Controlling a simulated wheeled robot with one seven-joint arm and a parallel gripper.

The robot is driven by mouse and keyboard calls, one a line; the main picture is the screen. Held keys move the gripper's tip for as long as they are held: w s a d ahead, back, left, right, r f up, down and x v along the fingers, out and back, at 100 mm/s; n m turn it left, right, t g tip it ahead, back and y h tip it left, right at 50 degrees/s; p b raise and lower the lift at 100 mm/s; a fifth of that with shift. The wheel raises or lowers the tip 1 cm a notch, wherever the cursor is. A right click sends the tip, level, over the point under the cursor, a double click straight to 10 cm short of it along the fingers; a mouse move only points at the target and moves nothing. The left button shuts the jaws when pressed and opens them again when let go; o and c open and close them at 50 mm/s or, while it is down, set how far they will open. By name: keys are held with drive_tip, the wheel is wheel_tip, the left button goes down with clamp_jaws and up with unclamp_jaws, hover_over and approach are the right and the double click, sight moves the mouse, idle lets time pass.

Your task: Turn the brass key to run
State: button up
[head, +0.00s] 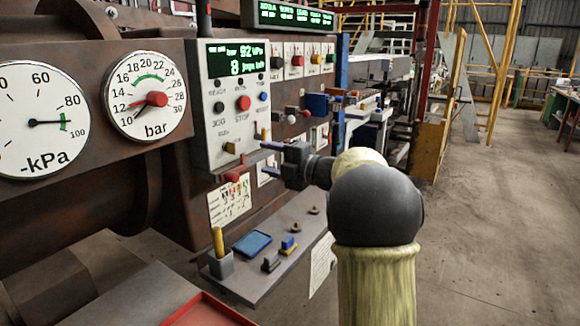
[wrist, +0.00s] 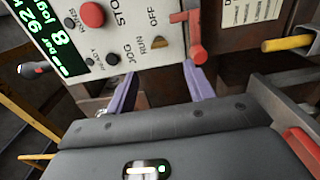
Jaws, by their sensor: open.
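The brass key (head: 231,147) sits low on the pale control panel (head: 200,140), below the black and red buttons. In the wrist view the brass key (wrist: 160,43) shows beside the printed words RUN and OFF. I cannot tell which word it points to. My gripper (head: 264,157) is open and empty, to the right of the key in the head view and apart from the panel. In the wrist view its two purple fingers (wrist: 160,72) are spread wide, with the key between and beyond their tips.
A red handle (wrist: 197,52) juts out close to one fingertip; a red part (head: 232,175) also shows below the panel. A grey shelf (head: 265,275) below carries a cup with a yellow stick (head: 218,242), a blue tray (head: 252,243) and small blocks. Open floor lies to the right.

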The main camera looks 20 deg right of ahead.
drive_tip(key=v, duration=0.5)
drive_tip(key=shift+s+d, duration=0.3)
